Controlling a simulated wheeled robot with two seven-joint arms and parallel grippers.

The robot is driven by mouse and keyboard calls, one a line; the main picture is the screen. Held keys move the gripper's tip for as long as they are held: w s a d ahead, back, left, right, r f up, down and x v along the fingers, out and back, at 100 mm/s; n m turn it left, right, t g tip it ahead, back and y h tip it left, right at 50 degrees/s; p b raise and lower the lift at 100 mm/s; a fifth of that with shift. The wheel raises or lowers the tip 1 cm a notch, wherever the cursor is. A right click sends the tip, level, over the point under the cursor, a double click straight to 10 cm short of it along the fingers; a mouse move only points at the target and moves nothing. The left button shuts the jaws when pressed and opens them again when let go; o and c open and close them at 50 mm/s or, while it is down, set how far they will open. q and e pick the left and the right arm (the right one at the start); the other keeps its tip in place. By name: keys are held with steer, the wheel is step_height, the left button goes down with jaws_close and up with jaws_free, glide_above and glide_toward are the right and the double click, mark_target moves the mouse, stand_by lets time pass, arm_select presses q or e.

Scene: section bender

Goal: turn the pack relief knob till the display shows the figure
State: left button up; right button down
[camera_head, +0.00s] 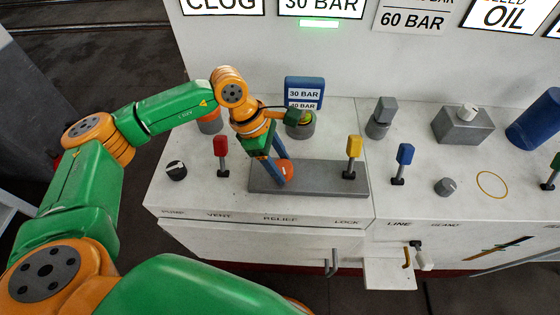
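An orange-red knob (286,170) stands on a grey plate above the RELIEF label (280,219). My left gripper (275,178) points down at it, with its blue fingers against or just beside the knob's left side. The fingers overlap part of the knob, so I cannot tell whether they are closed on it. A blue display (304,82) behind the plate reads 30 BAR above 40 BAR. A wall sign (320,6) reads 30 BAR, with a lit green strip (319,24) under it. My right gripper is not in view.
A red lever (222,146) and black knob (176,170) stand left of the plate. A yellow lever (354,146) stands at its right end, near a blue lever (404,154). Round grey posts stand behind my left gripper. A drawer handle (333,262) sticks out in front.

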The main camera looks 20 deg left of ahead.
arm_select(q)
steer(key=c, duration=0.6)
steer(key=shift+f, duration=0.1)
steer(key=n+b, duration=0.1)
steer(key=n+t+b, duration=0.1)
steer(key=n, duration=0.1)
steer(key=shift+s+f+n+y+b, duration=0.15)
steer(key=shift+n+y+b, duration=0.15)
steer(key=shift+b, duration=0.1)
steer(key=shift+s+d+n+t+y+b, duration=0.1)
steer(key=shift+n+t+y+b, duration=0.2)
steer(key=shift+n+b, duration=0.6)
steer(key=shift+n+t+y+b, duration=0.2)
steer(key=shift+n+t+b, duration=0.3)
steer(key=shift+n, duration=0.6)
steer(key=o, duration=1.3)
steer(key=shift+r, duration=0.2)
steer(key=shift+o, duration=0.2)
